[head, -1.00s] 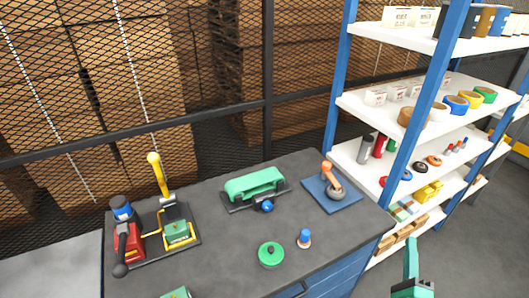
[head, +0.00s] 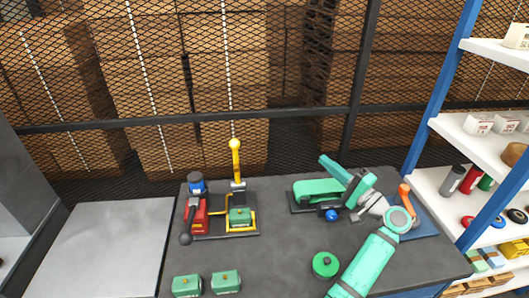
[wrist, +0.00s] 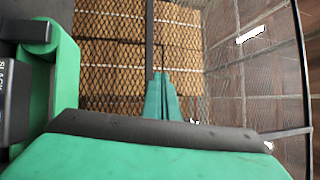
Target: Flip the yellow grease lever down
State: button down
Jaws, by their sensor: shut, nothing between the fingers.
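The yellow grease lever (head: 236,162) stands upright in the head view, with a round yellow knob on top. It rises from a grey mount at the back of a black base plate (head: 245,233). My gripper (head: 327,163) is to the right of the lever and well apart from it, in front of or above the green machine. Its fingers also show in the wrist view (wrist: 161,95), pressed together with nothing between them. The lever does not show in the wrist view, where a green-and-black body fills the foreground.
A red device with a blue cap (head: 198,208) and a green block (head: 240,216) share the lever's plate. Two green blocks (head: 187,285) sit at the bench's front. A green machine (head: 310,193) and a green disc (head: 325,264) lie right. A mesh fence (head: 190,70) stands behind.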

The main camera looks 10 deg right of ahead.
aim_at(236, 166)
jog(key=w+a+r+n+g+y, duration=0.1)
jog(key=w+a+n+g+y, duration=0.1)
jog(key=a, duration=0.6)
jog(key=w+a+r+n+g+y, duration=0.1)
jog(key=w+a+n+g+y, duration=0.1)
jog(key=a, duration=0.6)
jog(key=n+g+y, duration=0.1)
jog(key=n+g, duration=0.1)
jog(key=g, duration=0.1)
jog(key=shift+w+a+r+n+g, duration=0.2)
jog(key=shift+a+r+n+g, duration=0.1)
jog(key=shift+r+g, duration=0.1)
jog(key=shift+a, duration=0.1)
jog(key=w+a, duration=0.1)
jog(key=a, duration=0.8)
jog(key=shift+w, duration=0.15)
jog(key=shift+a, duration=0.15)
